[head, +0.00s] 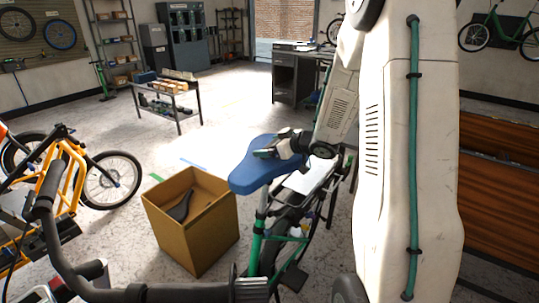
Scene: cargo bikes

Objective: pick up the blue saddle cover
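The blue saddle cover (253,176) sits on the saddle of a green bike (258,245), in the middle of the head view. My gripper (266,153) is at the upper right part of the cover, with its fingers over or against the blue surface. I cannot tell whether the fingers are closed on the cover or only near it. My arm comes down from the upper right and hides part of the scene behind it.
An open cardboard box (190,235) with a black saddle (181,206) inside stands left of the green bike. A yellow cargo bike (65,195) fills the left. Dark handlebars cross the lower front. Open floor lies behind, before a low metal table (168,97).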

